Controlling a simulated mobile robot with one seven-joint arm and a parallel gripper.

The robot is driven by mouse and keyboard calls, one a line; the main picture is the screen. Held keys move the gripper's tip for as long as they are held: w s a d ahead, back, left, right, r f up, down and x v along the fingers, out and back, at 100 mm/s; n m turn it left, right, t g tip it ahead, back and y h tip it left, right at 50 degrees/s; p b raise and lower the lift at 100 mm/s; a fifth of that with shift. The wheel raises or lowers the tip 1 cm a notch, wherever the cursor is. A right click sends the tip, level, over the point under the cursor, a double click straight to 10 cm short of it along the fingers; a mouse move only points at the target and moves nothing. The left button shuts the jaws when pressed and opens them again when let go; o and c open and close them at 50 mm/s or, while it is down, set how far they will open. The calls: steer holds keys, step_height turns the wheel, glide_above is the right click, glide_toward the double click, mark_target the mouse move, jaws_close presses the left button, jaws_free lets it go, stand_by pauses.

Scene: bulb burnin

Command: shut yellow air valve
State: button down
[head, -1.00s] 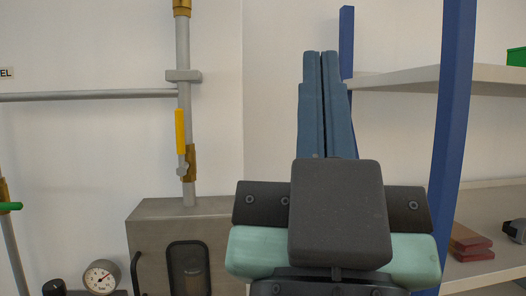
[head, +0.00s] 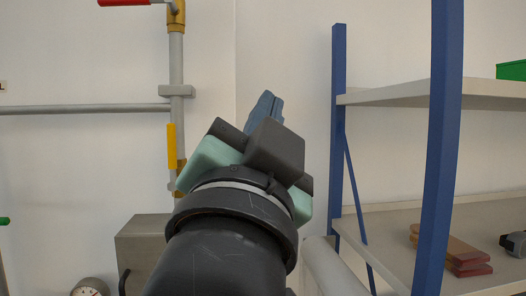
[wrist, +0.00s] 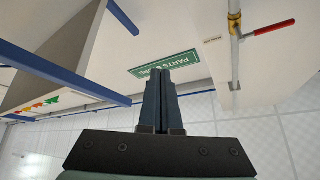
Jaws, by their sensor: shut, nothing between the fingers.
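The yellow valve handle (head: 171,147) points straight up along the grey vertical pipe (head: 176,60), above its brass valve body, in the head view. The valve's lower part is partly hidden by my arm. My gripper (head: 267,97) is to the right of the yellow handle in the picture, apart from it, with its blue fingers tilted up and away. In the wrist view my gripper (wrist: 163,76) has its two fingers together with nothing between them. I cannot make out the yellow handle in the wrist view.
A red valve handle (head: 122,2) sits higher on the same pipe and shows in the wrist view (wrist: 272,28). A grey cabinet (head: 142,245) stands below. A blue-posted shelf (head: 447,150) is at right. A green sign (wrist: 163,64) is beyond my fingers.

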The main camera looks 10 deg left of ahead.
mark_target(174, 156)
steer(key=w+a+f+m+g+y, duration=0.3)
steer(key=w+a+f+m+g, duration=0.1)
steer(key=a+m, duration=0.4)
steer(key=shift+w+a+f+g+b, duration=0.2)
steer(key=shift+a+f+g+b, duration=0.3)
steer(key=shift+a+g, duration=0.55)
steer(key=w+a+p, duration=0.1)
steer(key=w+p, duration=0.1)
steer(key=w+a+p, duration=0.2)
steer(key=w, duration=0.1)
steer(key=w+a+p, duration=0.2)
steer(key=w, duration=0.1)
